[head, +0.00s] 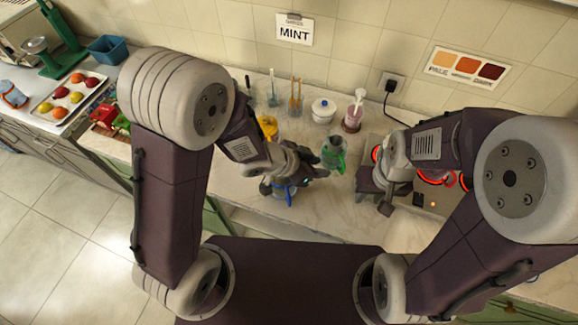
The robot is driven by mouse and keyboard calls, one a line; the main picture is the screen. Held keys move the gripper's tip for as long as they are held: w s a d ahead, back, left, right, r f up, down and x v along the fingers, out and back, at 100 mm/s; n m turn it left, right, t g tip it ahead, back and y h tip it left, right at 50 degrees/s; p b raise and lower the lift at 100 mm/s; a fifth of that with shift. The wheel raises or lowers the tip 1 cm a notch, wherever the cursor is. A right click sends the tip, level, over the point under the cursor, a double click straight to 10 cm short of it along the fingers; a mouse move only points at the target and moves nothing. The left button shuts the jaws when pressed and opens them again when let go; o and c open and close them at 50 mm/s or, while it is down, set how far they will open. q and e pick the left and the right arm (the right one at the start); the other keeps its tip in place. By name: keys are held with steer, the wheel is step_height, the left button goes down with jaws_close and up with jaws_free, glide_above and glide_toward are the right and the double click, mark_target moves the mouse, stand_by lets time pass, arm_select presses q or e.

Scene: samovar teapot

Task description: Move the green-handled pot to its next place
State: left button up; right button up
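The green-handled pot (333,153) is a clear vessel with a green band and handle. It appears upright on the counter in the middle of the head view. My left gripper (308,166) is just left of it, its dark fingers pointing towards the pot. Whether they touch it, and how far apart they are, I cannot tell. A blue-handled item (284,191) shows below my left wrist, partly hidden. My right gripper (387,191) is right of the pot and apart from it, low over the counter near the stove. Its finger opening is unclear.
Red glowing burners (432,178) lie behind my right arm. A fruit tray (68,98) is far left. Counter (345,212) below the pot is clear.

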arm_select(q)
steer(key=w+a+n+y, duration=0.2)
steer(key=a+n+y, duration=0.4)
steer(key=a, duration=0.9)
steer(key=s+a+r+n+g+y, duration=0.1)
steer(key=s+a+n+g, duration=0.2)
steer(key=s, duration=0.7)
steer(key=a+n, duration=0.2)
steer(key=a, duration=0.2)
steer(key=shift+s+a+n+g, duration=0.3)
steer(key=shift+s+g, duration=0.05)
steer(key=shift+g, duration=0.05)
